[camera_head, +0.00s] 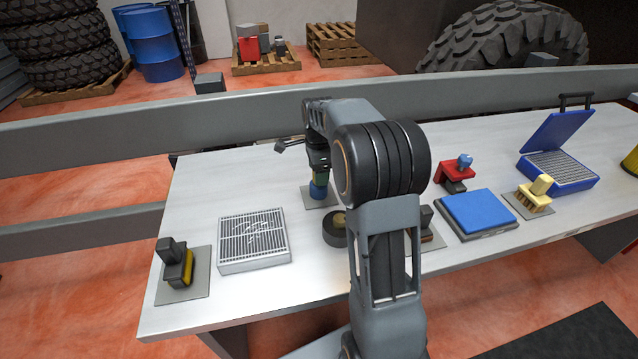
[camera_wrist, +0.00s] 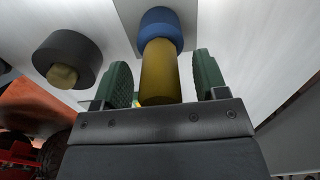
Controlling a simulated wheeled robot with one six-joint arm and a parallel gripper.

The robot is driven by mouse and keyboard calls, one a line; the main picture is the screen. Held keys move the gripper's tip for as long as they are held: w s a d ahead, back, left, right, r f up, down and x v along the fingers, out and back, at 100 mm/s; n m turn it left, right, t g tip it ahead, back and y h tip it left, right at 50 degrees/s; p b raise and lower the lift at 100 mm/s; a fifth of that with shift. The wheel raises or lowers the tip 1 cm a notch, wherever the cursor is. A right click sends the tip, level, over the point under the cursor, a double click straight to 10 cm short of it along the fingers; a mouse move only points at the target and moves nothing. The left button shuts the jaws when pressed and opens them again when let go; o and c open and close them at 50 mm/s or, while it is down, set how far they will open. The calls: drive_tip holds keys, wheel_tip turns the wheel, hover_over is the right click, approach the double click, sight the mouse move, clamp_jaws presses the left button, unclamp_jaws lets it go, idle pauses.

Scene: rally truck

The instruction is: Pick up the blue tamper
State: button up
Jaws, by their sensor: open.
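The blue tamper stands upright on a grey square mat (camera_head: 331,195). Its blue base (camera_wrist: 160,22) and gold-brown handle (camera_wrist: 158,72) show in the wrist view, and the blue base (camera_head: 318,192) shows in the head view below my gripper (camera_head: 319,176). My gripper, with green finger pads, also shows in the wrist view (camera_wrist: 164,80). It is open, with the handle between the two fingers and visible gaps on both sides. My arm hides part of the bench in the head view.
A dark round piece with a tan knob (camera_head: 334,232) stands close by, and it shows in the wrist view (camera_wrist: 65,52). A blue pad (camera_head: 476,211), red tool (camera_head: 455,172) and open blue case (camera_head: 557,150) are right.

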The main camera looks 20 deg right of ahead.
clamp_jaws()
idle(0.6)
